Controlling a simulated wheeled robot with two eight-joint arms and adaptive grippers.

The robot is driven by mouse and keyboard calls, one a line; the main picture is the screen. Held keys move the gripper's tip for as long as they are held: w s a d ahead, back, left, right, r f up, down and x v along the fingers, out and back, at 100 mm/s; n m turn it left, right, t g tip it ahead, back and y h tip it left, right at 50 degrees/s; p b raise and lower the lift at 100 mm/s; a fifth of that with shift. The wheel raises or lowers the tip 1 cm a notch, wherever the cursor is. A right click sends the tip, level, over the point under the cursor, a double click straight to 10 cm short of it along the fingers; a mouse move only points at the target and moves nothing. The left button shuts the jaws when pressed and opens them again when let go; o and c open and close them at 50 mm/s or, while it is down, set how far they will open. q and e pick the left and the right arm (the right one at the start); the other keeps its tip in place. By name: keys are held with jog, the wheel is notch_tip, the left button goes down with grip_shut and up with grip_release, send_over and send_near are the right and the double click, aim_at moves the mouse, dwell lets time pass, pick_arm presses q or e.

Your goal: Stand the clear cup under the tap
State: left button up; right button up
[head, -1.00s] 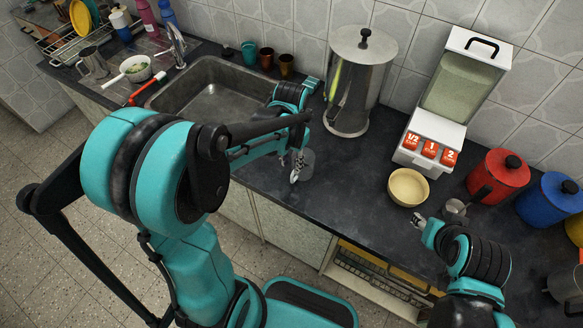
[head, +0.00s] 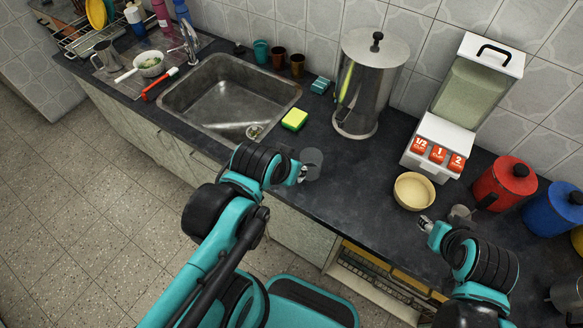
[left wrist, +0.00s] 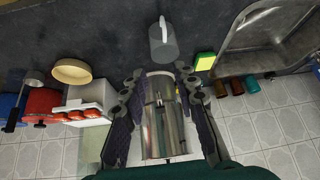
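The clear cup (head: 313,158) stands on the dark counter in front of the steel dispenser (head: 371,85). In the left wrist view the cup (left wrist: 163,44) has a handle and lies just beyond my fingertips. My left gripper (head: 303,173) is low beside the cup, at its near left side. In the left wrist view its fingers (left wrist: 160,72) are spread, with nothing between them. The dispenser's small tap (head: 343,114) is low on its front left. A separate sink faucet (head: 190,42) stands at the left. My right gripper (head: 427,223) is near a small steel scoop (head: 460,212); its opening is unclear.
A yellow-green sponge (head: 295,119) lies between the sink (head: 228,88) and the cup. A cream bowl (head: 413,191) and a white grain dispenser (head: 450,125) stand to the right, with red (head: 505,183) and blue (head: 553,206) canisters beyond. Counter between cup and bowl is clear.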

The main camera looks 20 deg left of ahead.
pick_arm(q)
jog(key=shift+o, duration=0.7)
jog(key=shift+s, duration=0.25)
jog(key=m+g+b, duration=0.3)
jog(key=m+g, duration=0.1)
jog(key=g, duration=0.2)
send_near(308, 168)
jog(key=s+f, duration=0.1)
jog(key=s+a+f, duration=0.1)
jog(key=s+f, duration=0.1)
jog(key=shift+s+a, duration=0.2)
jog(key=shift+s, duration=0.05)
jog(key=shift+f+g+b, duration=0.25)
jog(key=shift+g+b, duration=0.05)
notch_tip(308, 168, down, 3)
jog(key=shift+r+b, duration=0.15)
jog(key=shift+b, duration=0.4)
jog(key=f+b, duration=0.2)
jog(key=f, duration=0.3)
jog(key=shift+w+a+b, duration=0.1)
jog(key=shift+w+b, duration=0.15)
jog(key=shift+b, duration=0.15)
jog(key=shift+c, duration=1)
grip_shut()
